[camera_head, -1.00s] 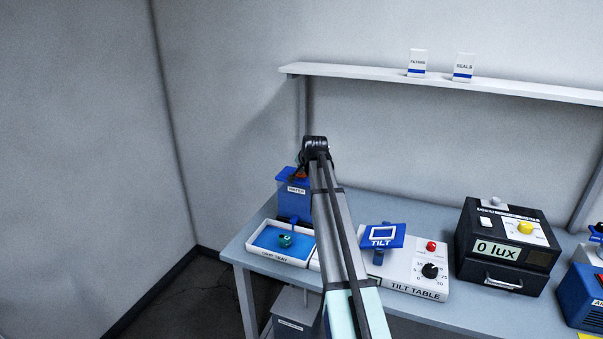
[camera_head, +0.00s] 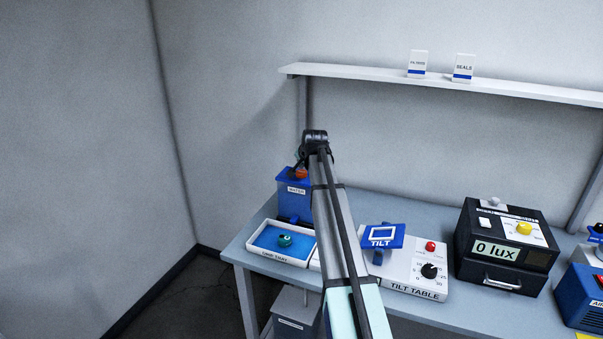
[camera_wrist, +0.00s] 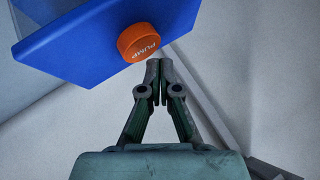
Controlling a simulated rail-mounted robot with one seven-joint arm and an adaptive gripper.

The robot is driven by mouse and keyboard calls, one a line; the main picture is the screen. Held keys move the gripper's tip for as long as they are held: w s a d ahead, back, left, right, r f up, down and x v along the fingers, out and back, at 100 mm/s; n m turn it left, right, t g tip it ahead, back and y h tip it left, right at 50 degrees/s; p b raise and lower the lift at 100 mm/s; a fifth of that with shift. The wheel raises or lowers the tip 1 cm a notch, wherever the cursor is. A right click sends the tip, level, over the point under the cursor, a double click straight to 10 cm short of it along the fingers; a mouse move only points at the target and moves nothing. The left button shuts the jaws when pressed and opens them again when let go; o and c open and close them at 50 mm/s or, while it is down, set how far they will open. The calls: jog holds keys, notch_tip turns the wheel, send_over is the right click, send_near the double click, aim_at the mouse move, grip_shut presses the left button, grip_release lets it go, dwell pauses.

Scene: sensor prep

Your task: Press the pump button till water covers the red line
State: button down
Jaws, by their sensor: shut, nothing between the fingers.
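The orange pump button (camera_wrist: 139,42), marked PUMP, stands on top of the blue water unit (camera_wrist: 75,40) in the wrist view. In the head view the blue unit (camera_head: 292,198) with its WATER label stands at the table's left back, and the orange button (camera_head: 301,174) shows on its top. My gripper (camera_wrist: 153,66) is shut and empty. Its fingertips appear just beside the button's lower edge in the wrist view; I cannot tell whether they touch it. In the head view my arm hides part of the unit's right side. I see no red line or water level.
A white tray (camera_head: 270,257) with a blue inside and a small teal object (camera_head: 285,240) lies before the unit. Right of my arm stand the tilt table (camera_head: 415,290) and a black lux box (camera_head: 485,270). A wall shelf (camera_head: 350,73) runs above.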

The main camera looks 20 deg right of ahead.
aim_at(302, 172)
jog(key=shift+r+p, duration=1.05)
jog(key=shift+r, duration=1.45)
